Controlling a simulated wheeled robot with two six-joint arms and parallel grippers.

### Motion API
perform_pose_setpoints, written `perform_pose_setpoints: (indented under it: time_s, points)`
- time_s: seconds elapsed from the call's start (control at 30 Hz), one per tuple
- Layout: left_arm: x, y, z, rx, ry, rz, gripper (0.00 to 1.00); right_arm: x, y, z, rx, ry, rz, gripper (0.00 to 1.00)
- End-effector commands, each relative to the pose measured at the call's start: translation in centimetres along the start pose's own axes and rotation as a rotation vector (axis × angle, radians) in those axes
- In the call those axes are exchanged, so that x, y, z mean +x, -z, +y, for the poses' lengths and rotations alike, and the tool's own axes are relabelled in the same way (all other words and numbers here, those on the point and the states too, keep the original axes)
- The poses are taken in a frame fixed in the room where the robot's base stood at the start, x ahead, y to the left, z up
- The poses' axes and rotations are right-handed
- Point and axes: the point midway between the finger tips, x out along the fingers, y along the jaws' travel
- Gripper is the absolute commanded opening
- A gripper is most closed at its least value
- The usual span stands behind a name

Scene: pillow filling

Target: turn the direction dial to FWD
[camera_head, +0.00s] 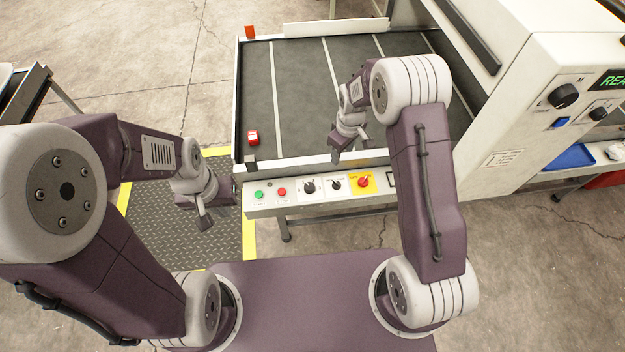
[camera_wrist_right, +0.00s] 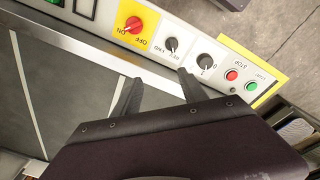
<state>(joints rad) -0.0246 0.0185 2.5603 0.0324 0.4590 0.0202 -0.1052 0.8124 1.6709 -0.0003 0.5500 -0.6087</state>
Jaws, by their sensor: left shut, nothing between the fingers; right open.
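The direction dial (camera_head: 336,183) is a small black knob on the white control panel, just left of the yellow plate. In the right wrist view the direction dial (camera_wrist_right: 171,44) appears upside down, with small lettering beside it, and its pointer setting is too small to read. My right gripper (camera_head: 350,149) is open and empty above the belt's front edge, behind the dial and apart from it. Its two spread fingers (camera_wrist_right: 160,78) show in the wrist view below the dial. My left gripper (camera_head: 205,220) is shut and empty, left of the panel, over the floor plate.
Beside the dial are another black knob (camera_head: 309,187), a red switch on a yellow plate (camera_head: 369,182), and red (camera_head: 282,191) and green (camera_head: 259,194) buttons. The grey belt (camera_head: 300,100) carries a small red object (camera_head: 253,138). A white machine (camera_head: 530,100) stands to the right.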

Motion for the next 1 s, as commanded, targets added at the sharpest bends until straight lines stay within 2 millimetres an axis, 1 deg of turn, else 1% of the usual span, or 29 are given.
perform_pose_setpoints:
  time_s: [0.03,0.1,0.17,0.23,0.37,0.47,0.6,0.7,0.8,0.9,1.0]
  points:
    - [-0.8,0.1,0.0,0.0,0.0,0.0,0.0,1.1,-0.3,-0.6,-0.006,0.019,-0.027,0.5]
    - [-1.1,0.1,0.0,0.0,0.0,0.0,0.0,2.7,-1.1,-1.5,-0.012,0.043,-0.061,0.5]
    - [-1.2,0.1,0.0,0.0,0.0,0.0,0.0,3.5,-1.8,-2.1,-0.016,0.058,-0.082,0.5]
    - [-1.4,0.2,0.0,0.0,0.0,0.0,0.0,3.8,-2.0,-2.5,-0.02,0.065,-0.092,0.5]
    - [-1.2,0.1,0.0,0.0,0.0,0.0,0.0,4.2,-2.0,-2.5,-0.02,0.064,-0.09,0.5]
    - [-1.4,0.2,0.0,0.0,0.0,0.0,0.0,5.8,-2.2,-2.7,-0.019,0.066,-0.092,0.5]
    - [-1.6,0.2,0.0,0.0,0.0,0.0,0.0,8.8,-2.5,-2.9,-0.019,0.065,-0.092,0.5]
    - [-1.8,0.2,0.0,0.0,0.0,0.0,0.0,10.7,-2.6,-3.0,-0.019,0.065,-0.091,0.5]
    - [-1.8,0.2,0.0,0.0,0.0,0.0,0.0,12.0,-2.7,-3.0,-0.018,0.064,-0.09,0.5]
    - [-1.9,0.2,0.0,0.0,0.0,0.0,0.0,12.6,-2.8,-3.0,-0.018,0.063,-0.089,0.5]
    - [-1.9,0.2,0.0,0.0,0.0,0.0,0.0,12.8,-2.7,-3.0,-0.018,0.063,-0.088,0.5]
